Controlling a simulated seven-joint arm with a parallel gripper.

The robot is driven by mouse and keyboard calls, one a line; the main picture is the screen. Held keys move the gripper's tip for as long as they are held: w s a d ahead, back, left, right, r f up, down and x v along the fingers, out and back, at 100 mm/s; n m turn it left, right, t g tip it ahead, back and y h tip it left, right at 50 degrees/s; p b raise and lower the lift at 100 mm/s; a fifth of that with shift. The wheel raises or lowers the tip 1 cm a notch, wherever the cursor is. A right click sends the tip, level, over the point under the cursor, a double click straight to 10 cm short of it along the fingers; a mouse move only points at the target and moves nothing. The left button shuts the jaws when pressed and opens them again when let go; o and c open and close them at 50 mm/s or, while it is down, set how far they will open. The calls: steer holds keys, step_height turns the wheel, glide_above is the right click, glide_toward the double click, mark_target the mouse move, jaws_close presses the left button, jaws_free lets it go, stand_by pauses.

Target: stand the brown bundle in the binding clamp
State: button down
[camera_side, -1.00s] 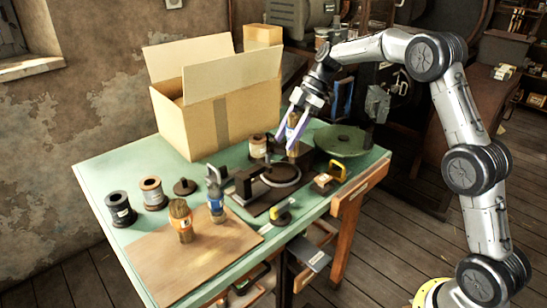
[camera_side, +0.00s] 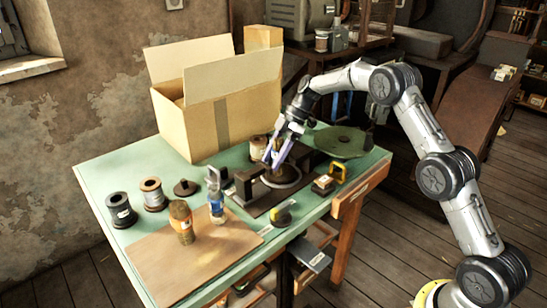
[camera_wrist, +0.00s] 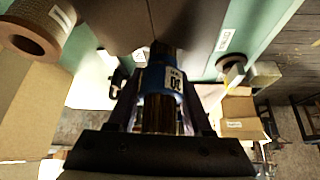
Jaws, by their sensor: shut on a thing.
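My gripper (camera_side: 275,158) is shut on a brown bundle (camera_side: 279,148), which shows between the fingers in the side view. In the wrist view the bundle (camera_wrist: 162,80) has a blue band with a white label. The binding clamp (camera_side: 287,184), a dark round ring on a dark base with a block at its left, lies under my fingertips. The bundle looks roughly upright over or in the ring; its lower end is hidden by the fingers, so I cannot tell whether it touches the clamp.
Spools (camera_side: 120,210) are at the left. A large open carton (camera_side: 215,115) is behind. A green disc (camera_side: 342,141) lies right of the clamp.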

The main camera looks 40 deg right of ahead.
steer(key=c, duration=0.6)
jaws_free()
steer(key=shift+f, duration=0.1)
